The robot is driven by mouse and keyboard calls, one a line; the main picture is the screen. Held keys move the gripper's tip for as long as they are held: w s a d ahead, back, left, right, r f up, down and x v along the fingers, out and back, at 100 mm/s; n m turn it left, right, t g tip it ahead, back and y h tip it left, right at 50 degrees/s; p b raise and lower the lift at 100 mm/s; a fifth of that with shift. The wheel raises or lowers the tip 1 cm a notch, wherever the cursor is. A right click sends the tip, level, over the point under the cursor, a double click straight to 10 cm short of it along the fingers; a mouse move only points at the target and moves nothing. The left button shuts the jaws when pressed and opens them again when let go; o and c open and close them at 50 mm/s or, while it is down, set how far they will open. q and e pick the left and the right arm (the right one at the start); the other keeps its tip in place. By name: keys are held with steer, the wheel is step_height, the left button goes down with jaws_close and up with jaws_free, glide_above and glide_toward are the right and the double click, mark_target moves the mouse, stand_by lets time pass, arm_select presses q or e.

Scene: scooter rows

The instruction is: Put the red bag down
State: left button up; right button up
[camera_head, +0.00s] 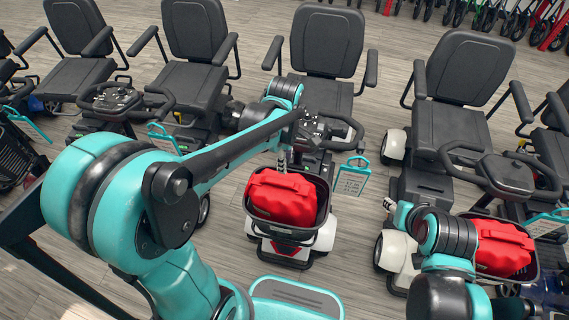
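A red bag (282,198) sits in the dark front basket (322,192) of the middle scooter. My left arm reaches over from the left, and its gripper (282,160) shows small at the far edge of this bag, partly hidden by the arm. I cannot tell whether it touches the bag or how its fingers stand. A second red bag (503,248) sits in the basket of the scooter on the right, partly behind my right arm. My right gripper (390,204) shows only as a small tip left of that arm, beside the right scooter's white fender.
Several black-seated scooters stand in a row, with the middle scooter's seat (326,42) behind its handlebar. Teal tags (351,178) hang from handlebars. Grey wood floor (345,240) is free between the middle and right scooters. Bicycles stand at the back right.

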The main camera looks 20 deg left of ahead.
arm_select(q)
steer(key=s+a+r+m+t, duration=0.2)
steer(key=s+m, duration=0.3)
steer(key=m, duration=0.3)
steer(key=s+a+r+m+t, duration=0.2)
steer(key=s+r+m+t, duration=0.2)
steer(key=m, duration=0.5)
steer(key=shift+s+a+r+m+t, duration=0.3)
steer(key=shift+s+a+r+t, duration=0.1)
steer(key=shift+s+t, duration=0.25)
